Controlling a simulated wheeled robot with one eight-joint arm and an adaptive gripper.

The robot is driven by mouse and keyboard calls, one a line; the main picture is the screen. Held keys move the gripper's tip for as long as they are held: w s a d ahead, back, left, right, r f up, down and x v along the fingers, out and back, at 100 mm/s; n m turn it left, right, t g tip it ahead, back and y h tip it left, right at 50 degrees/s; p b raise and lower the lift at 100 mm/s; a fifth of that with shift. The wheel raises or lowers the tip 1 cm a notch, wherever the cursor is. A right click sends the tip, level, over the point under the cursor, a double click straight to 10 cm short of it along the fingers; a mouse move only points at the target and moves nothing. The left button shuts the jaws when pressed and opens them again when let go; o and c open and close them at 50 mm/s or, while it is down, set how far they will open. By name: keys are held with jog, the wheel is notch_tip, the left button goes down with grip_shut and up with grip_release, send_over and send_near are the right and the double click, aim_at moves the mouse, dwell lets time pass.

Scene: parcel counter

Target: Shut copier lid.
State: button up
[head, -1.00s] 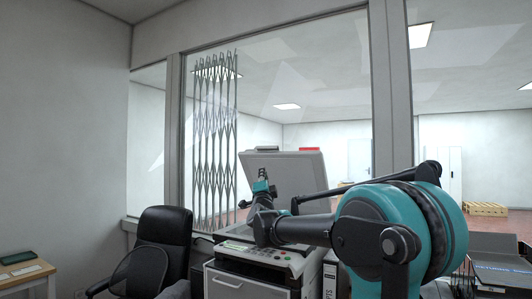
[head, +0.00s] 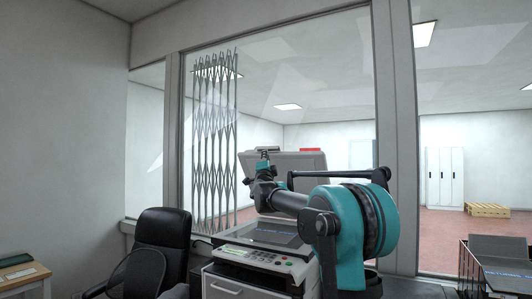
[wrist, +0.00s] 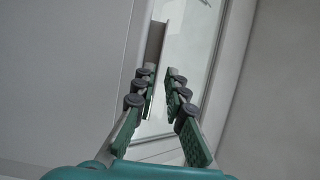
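The copier (head: 219,269) stands in the lower middle of the head view, with its control panel and buttons at the front. Its grey lid (head: 307,163) is raised at the back and leans upright, and the dark bed below it is uncovered. My arm crosses in front of the lid and hides part of it. My gripper (head: 263,152) is up by the lid's upper left part; I cannot tell whether it touches the lid. In the wrist view the gripper's green-padded fingers (wrist: 160,75) are apart with nothing between them.
A black office chair (head: 164,240) stands left of the copier, and a small wooden table (head: 22,277) is at the far left. A window with a folding metal grille (head: 214,140) is behind. A dark wire basket (head: 497,258) is at the lower right.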

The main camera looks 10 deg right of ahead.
jog(key=shift+x, duration=2.65)
jog(key=shift+c, duration=0.5)
grip_shut()
jog(key=shift+s, duration=0.1)
jog(key=s+a+f+n+t+y, duration=0.1)
jog(key=s+a+f, duration=0.3)
jog(key=f, duration=0.4)
jog(key=s+a+f+n+t, duration=0.1)
jog(key=s+a+f, duration=0.3)
jog(key=s+f, duration=0.3)
jog(key=shift+s+a+f+n+t+y, duration=0.25)
jog(key=shift+f+n+t+y, duration=0.15)
jog(key=shift+f, duration=0.3)
